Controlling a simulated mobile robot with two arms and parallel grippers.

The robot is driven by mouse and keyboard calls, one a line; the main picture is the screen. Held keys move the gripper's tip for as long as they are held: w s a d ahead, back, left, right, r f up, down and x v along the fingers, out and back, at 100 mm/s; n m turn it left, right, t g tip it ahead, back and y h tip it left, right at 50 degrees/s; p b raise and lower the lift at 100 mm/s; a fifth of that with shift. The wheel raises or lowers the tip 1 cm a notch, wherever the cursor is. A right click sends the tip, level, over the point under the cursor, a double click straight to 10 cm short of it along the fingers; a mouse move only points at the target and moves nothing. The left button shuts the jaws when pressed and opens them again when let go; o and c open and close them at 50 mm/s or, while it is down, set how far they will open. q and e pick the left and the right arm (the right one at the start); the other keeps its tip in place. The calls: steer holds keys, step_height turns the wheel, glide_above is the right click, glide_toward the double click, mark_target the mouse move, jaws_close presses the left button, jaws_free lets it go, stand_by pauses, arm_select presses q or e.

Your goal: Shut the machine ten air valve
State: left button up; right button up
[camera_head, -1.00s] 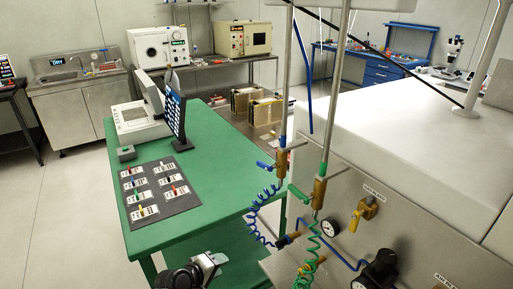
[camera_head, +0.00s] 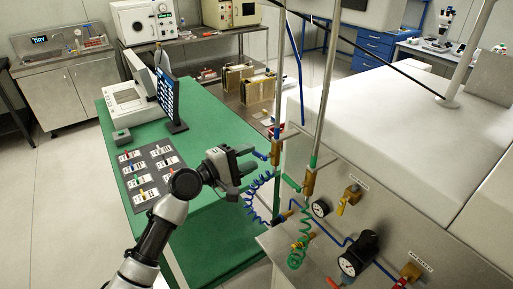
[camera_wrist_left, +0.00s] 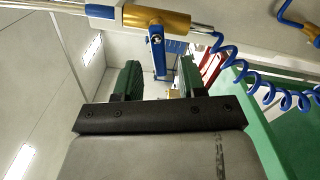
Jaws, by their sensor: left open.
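A brass valve (camera_head: 276,151) with a blue lever (camera_head: 261,154) sits on a vertical pipe. Beside it is a brass valve (camera_head: 308,184) with a green lever (camera_head: 290,183). A yellow-handled valve (camera_head: 352,194) and a red-handled valve (camera_head: 411,271) are on the grey panel. Their labels are too small to read. My left gripper (camera_head: 253,165) is open, close to the blue lever. In the left wrist view, the blue lever (camera_wrist_left: 157,52) hangs from its brass body (camera_wrist_left: 158,19) and appears between the fingers of my left gripper (camera_wrist_left: 158,78). Contact is not visible. My right gripper is out of view.
Coiled blue (camera_head: 257,195) and green (camera_head: 300,235) hoses hang by the valves. Gauges (camera_head: 320,208) and a black regulator (camera_head: 358,253) stick out of the panel. A green table (camera_head: 215,125) with a monitor and a card mat (camera_head: 150,172) is behind my arm.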

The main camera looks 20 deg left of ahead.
arm_select(q)
steer(key=shift+x, duration=1.45)
steer(key=shift+c, duration=0.4)
jaws_close()
steer(key=shift+a+m+b, duration=0.1)
steer(key=shift+m+b, duration=0.45)
steer(key=shift+m, duration=0.25)
steer(key=shift+r+m+b, duration=0.3)
steer(key=shift+r+m, duration=0.1)
steer(key=shift+m, duration=0.4)
steer(key=shift+o, duration=0.4)
jaws_free()
